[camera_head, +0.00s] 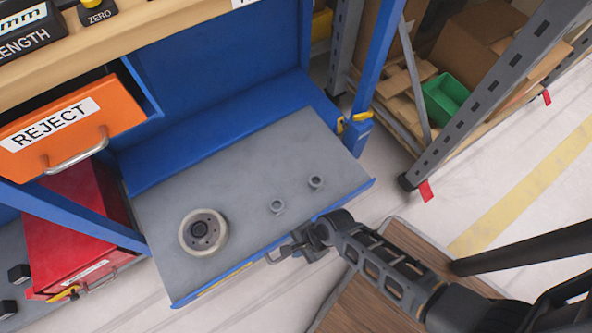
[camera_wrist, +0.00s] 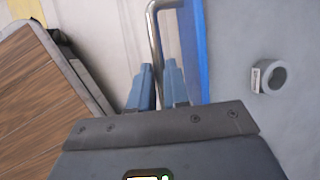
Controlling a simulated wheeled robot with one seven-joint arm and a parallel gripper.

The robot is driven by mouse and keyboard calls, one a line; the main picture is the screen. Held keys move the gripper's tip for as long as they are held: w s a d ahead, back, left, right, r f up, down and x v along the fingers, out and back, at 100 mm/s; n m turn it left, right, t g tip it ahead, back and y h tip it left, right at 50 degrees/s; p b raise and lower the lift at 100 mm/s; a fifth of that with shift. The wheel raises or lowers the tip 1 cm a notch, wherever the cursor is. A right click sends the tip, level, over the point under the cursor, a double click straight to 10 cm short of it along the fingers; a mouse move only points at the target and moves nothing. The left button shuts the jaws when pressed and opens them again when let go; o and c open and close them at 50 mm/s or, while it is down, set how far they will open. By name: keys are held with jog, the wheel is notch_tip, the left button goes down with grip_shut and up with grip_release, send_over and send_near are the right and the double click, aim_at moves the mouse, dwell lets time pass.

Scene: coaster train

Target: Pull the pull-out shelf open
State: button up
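The pull-out shelf (camera_head: 240,165) is a grey board with a blue front lip, extending out from under the blue workbench. It also shows on the right in the wrist view (camera_wrist: 240,120). Its metal bar handle (camera_head: 273,259) is on the front lip; in the wrist view the handle (camera_wrist: 151,28) runs down between the fingertips. My gripper (camera_head: 300,246) is at the front lip; in the wrist view its two blue fingers (camera_wrist: 158,80) stand close on either side of the bar and appear shut on it. The part of the handle between the fingers is partly hidden.
A wheel-like disc (camera_head: 203,232) and two small grey rings (camera_head: 297,194) lie on the shelf. An orange REJECT drawer (camera_head: 75,125) and a red box (camera_head: 75,235) are at left. A rack (camera_head: 460,120) stands at right. A brown wooden surface (camera_head: 365,300) is near my arm.

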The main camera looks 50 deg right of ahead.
jog(key=o, duration=0.4)
jog(key=shift+r, duration=0.1)
jog(key=p+v, duration=0.3)
jog(key=v, duration=0.4)
jog(key=shift+s+d+r, duration=0.1)
jog(key=shift+d+r, duration=0.05)
jog(key=shift+r, duration=0.15)
